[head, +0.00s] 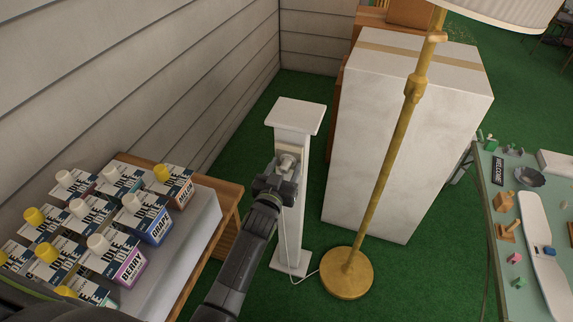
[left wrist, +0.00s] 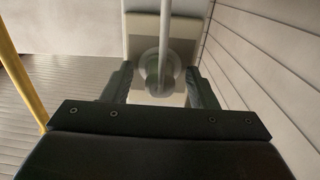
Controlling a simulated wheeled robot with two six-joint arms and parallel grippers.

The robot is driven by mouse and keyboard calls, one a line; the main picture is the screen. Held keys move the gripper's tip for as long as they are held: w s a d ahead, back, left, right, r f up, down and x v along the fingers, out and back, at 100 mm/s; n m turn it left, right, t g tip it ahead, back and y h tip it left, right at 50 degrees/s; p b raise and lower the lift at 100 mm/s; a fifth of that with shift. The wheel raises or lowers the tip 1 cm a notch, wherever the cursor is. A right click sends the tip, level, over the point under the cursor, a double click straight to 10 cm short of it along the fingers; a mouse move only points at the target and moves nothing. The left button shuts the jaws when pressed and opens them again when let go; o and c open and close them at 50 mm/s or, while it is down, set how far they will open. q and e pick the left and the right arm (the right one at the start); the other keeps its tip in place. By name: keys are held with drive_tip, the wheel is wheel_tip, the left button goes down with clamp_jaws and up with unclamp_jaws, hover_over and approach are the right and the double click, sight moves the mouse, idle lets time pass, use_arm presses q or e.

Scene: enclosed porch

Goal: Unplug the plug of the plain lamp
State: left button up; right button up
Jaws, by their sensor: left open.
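The lamp (head: 385,170) has a brass pole, a round brass base and a pale shade cut off by the top edge. Its white cord runs from the base to a white post (head: 296,115). The pale plug (head: 287,160) sits at an outlet plate on the post's front. In the left wrist view, the round plug (left wrist: 154,68) with its cord lies between the fingers of my open left gripper (left wrist: 160,88). I see a gap on each side of it. In the head view, my left gripper (head: 277,182) is just below and in front of the plug. My right gripper is out of view.
A wooden table (head: 232,195) with several juice cartons (head: 128,260) stands at the left. A tall white box (head: 375,130) stands behind the lamp. A green table (head: 485,190) with small items is at the right. Green floor is free around the lamp base.

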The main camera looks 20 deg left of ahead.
sight(283, 171)
use_arm(q)
drive_tip(key=c, duration=0.7)
clamp_jaws()
drive_tip(key=shift+s+p, duration=0.85)
drive_tip(key=shift+s, duration=0.15)
drive_tip(key=shift+s+a+p, duration=0.1)
drive_tip(key=shift+s+p, duration=0.55)
drive_tip(key=shift+s, duration=0.2)
drive_tip(key=shift+s+p, duration=0.5)
drive_tip(key=shift+s, duration=0.2)
drive_tip(key=shift+s+p, duration=0.3)
drive_tip(key=shift+s, duration=0.15)
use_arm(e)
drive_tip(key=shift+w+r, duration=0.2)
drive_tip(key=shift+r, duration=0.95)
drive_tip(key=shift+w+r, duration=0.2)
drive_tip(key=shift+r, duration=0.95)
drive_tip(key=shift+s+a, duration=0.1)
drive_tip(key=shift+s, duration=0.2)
